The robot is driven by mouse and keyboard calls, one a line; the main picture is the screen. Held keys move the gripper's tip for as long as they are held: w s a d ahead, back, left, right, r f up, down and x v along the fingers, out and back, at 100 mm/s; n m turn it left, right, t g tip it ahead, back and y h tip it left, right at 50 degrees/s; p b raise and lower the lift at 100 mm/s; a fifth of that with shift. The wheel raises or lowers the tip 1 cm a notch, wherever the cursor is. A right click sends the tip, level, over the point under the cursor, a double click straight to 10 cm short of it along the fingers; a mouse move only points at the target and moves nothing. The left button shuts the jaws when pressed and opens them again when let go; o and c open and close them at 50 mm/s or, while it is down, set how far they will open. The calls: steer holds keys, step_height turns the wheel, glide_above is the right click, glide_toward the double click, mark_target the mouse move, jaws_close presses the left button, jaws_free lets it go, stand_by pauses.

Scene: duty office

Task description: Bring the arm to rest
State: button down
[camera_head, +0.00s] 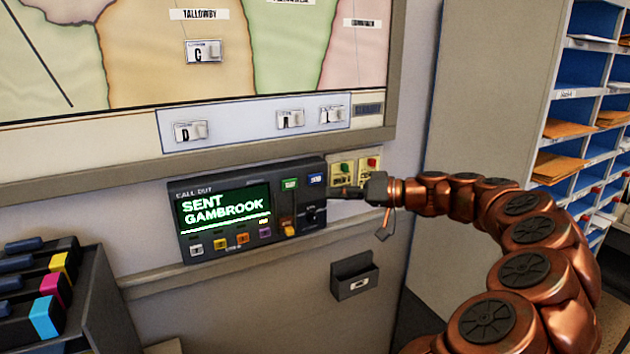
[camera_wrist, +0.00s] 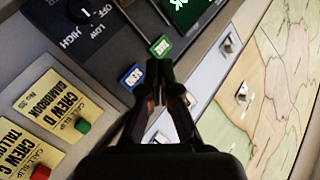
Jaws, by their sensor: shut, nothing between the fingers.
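My copper-coloured arm (camera_head: 545,235) reaches in from the right and curves toward the wall panel. My gripper (camera_head: 345,192) is at the right side of the call-out console (camera_head: 180,207), near its blue button (camera_head: 316,180). In the wrist view my gripper (camera_wrist: 158,72) has its dark fingers together and empty, with the tips close to the blue button (camera_wrist: 132,77). I cannot tell whether the tips touch it. The green button (camera_wrist: 161,45) is just beyond. The console screen reads "SENT GAMBROOK".
A map board (camera_head: 210,80) with a row of tags is above the console. Yellow call slips (camera_wrist: 50,90) with red and green pins are beside it. A small dark wall box (camera_head: 354,277) is below. Pigeonhole shelves (camera_head: 590,90) stand right, dark binders (camera_head: 40,290) left.

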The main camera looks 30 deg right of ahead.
steer(key=s+a+f+n+g, duration=0.1)
steer(key=s+a+g, duration=0.25)
steer(key=a, duration=0.55)
steer(key=s+a+f+n+g+h, duration=0.1)
steer(key=s+a+g, duration=0.25)
steer(key=a, duration=0.65)
steer(key=s+a+f+n+g, duration=0.1)
steer(key=s+a+g, duration=0.25)
steer(key=a, duration=0.55)
steer(key=s+a+f+m+g+h+p, duration=0.1)
steer(key=s+a+f+h, duration=0.1)
steer(key=s+f, duration=0.35)
steer(key=s+a+f+g+h, duration=0.1)
steer(key=s+f+g+h, duration=0.15)
steer(key=s, duration=0.55)
steer(key=s+d+f+m+h, duration=0.1)
steer(key=s+d+f+h, duration=0.1)
steer(key=s, duration=0.4)
steer(key=s+d+f+m+h, duration=0.1)
steer(key=s+d+f+h, duration=0.2)
steer(key=s+d, duration=0.1)
steer(key=shift+s+d+m, duration=0.2)
steer(key=shift+s+m, duration=0.1)
steer(key=shift+s, duration=0.55)
